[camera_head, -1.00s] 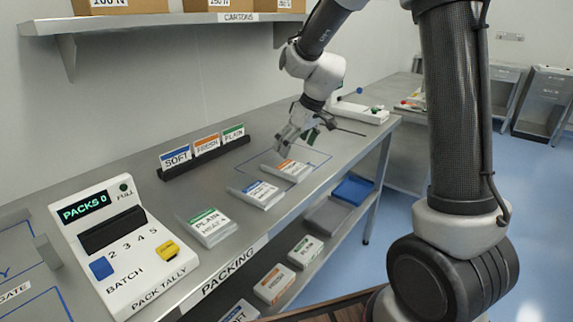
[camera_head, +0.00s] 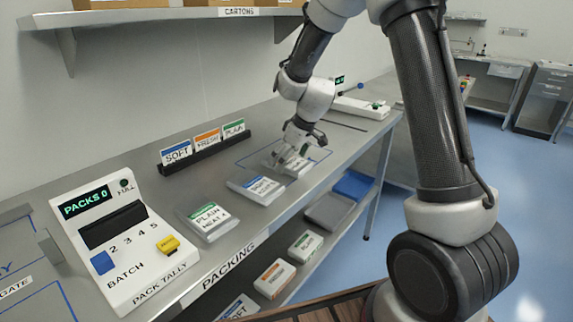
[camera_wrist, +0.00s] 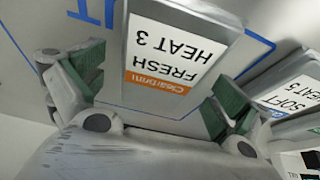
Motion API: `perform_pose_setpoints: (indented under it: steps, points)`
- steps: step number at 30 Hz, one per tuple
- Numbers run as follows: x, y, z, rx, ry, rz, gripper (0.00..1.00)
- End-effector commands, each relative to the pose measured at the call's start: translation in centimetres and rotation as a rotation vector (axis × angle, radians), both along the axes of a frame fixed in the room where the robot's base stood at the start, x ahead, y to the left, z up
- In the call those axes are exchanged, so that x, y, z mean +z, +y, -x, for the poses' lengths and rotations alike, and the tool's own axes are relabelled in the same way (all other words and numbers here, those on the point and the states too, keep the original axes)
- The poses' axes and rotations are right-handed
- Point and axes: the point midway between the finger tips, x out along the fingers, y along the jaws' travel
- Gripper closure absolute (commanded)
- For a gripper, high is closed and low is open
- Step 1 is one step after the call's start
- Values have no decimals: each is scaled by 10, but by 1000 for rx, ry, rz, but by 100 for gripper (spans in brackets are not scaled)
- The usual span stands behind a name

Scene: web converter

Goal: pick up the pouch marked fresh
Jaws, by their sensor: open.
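The pouch marked fresh (camera_wrist: 178,60) lies flat on the packing bench; its white label with an orange band reads FRESH HEAT 3, upside down in the wrist view. In the head view it (camera_head: 297,168) is partly hidden by my gripper. My gripper (camera_head: 286,158) is over the pouch, pointing down. In the wrist view my gripper (camera_wrist: 155,95) is open, with one green-padded finger on each side of the pouch's near end.
The pouch marked soft (camera_head: 257,186) lies close beside it, near the right finger in the wrist view. The pouch marked plain (camera_head: 209,219) lies further left. A card holder (camera_head: 205,153) stands behind. The pack tally box (camera_head: 120,250) is at the left.

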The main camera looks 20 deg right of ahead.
Motion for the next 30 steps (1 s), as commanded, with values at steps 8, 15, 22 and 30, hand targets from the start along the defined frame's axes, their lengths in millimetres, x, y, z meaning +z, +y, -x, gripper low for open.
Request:
perform_pose_setpoints:
  steps: [8,15,22,30]
  points:
    - [0,0,0,0,0,0,24]
    - [1,0,0,0,0,0,47]
    - [7,0,-1,1,-3,-1,47]
    - [60,0,-1,0,-6,-1,47]
